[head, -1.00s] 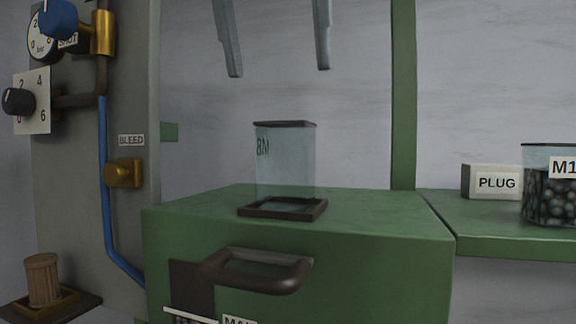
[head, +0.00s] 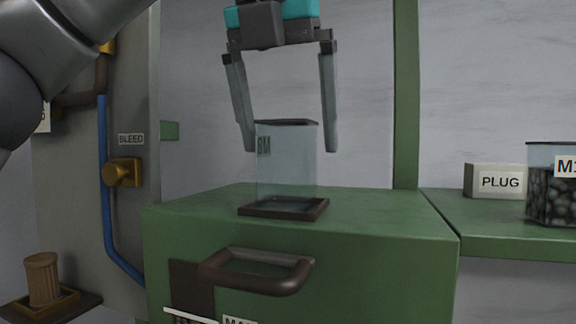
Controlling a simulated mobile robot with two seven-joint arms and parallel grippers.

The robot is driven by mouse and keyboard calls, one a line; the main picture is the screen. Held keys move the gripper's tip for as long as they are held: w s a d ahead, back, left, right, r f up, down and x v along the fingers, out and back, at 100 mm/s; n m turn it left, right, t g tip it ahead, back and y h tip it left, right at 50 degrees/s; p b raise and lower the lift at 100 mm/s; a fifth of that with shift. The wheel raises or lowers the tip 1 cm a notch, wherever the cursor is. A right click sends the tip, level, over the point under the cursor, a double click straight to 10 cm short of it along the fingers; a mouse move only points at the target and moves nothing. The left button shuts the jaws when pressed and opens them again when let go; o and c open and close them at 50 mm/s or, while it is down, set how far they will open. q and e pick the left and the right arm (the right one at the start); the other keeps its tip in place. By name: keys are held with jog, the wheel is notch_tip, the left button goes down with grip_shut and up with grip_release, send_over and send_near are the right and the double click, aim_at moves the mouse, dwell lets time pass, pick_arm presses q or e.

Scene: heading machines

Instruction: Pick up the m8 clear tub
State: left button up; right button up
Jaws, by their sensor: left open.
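The m8 clear tub (head: 286,165) is a see-through upright container with a dark rim and an M8 mark that reads reversed. It appears empty and stands in a dark square frame (head: 283,209) on top of a green cabinet (head: 370,214). My left gripper (head: 289,148) is open and points down. Its two fingers show on either side of the tub's upper part, with the tips a little below the rim in the picture. I cannot tell whether a finger touches the tub. My right gripper is not in view.
A brown drawer handle (head: 258,271) sticks out of the cabinet's front. On the right, a green shelf (head: 505,241) holds a PLUG block (head: 496,182) and a tub of dark balls (head: 552,190). A grey panel (head: 135,205) with pipes and a brass valve (head: 123,173) stands left.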

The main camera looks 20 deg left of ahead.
aim_at(291, 169)
pick_arm(q)
jog(key=shift+x, duration=2.65)
jog(key=shift+a, duration=0.1)
grip_shut()
